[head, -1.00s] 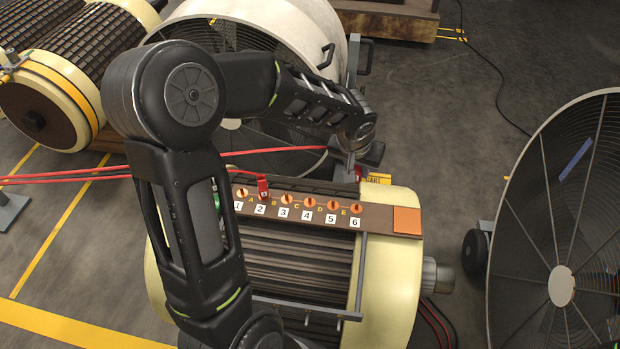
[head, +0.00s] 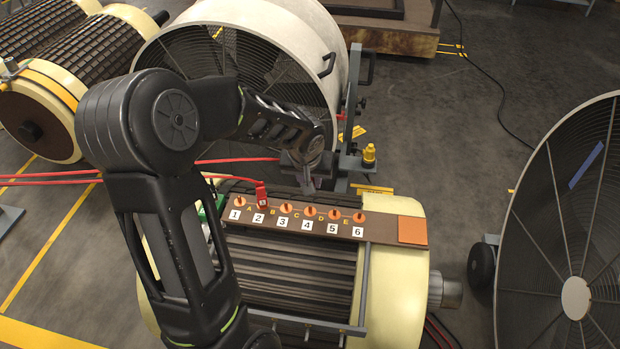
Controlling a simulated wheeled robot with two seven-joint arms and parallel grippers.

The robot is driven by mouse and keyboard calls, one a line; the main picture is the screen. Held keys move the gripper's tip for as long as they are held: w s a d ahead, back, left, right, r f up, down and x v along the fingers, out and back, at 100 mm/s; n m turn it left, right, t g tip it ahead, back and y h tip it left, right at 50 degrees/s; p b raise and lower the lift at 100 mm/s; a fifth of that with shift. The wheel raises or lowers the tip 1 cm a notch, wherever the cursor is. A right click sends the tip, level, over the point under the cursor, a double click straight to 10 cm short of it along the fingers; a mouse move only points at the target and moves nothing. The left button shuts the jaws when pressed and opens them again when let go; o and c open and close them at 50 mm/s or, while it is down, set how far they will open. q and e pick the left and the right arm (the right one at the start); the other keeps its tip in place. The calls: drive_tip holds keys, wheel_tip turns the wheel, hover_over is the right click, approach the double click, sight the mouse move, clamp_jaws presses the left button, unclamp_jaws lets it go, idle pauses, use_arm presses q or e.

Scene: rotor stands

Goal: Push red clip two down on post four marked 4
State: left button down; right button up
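A row of orange-topped posts with white number tags 1 to 6 runs along a brown board (head: 380,232). Post four (head: 308,212) stands above the tag marked 4, with nothing visible on it. A red clip (head: 262,196) with a small white label sits at post two; its label is too small to read. A second red cable (head: 238,160) runs to my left gripper (head: 311,186), which hangs just behind and above post four. No clip shows at its fingertips, and its finger opening is too small to judge. My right gripper is out of view.
The board lies on a cream-ended rotor (head: 395,290). A large fan housing (head: 285,40) stands behind, with a dark upright stand (head: 352,120) beside it. A round grille (head: 560,220) is at right. A green part (head: 219,204) is partly hidden by my arm.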

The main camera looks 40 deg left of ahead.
use_arm(q)
drive_tip(key=shift+f+b, duration=1.3)
drive_tip(key=shift+f, duration=0.85)
drive_tip(key=shift+f+b, duration=1.2)
drive_tip(key=shift+b, duration=0.2)
drive_tip(key=shift+f+b, duration=0.55)
drive_tip(key=shift+b, duration=0.1)
drive_tip(key=c, duration=1.1)
unclamp_jaws()
drive_tip(key=p+v, duration=0.1)
drive_tip(key=v, duration=0.7)
drive_tip(key=shift+f, duration=0.1)
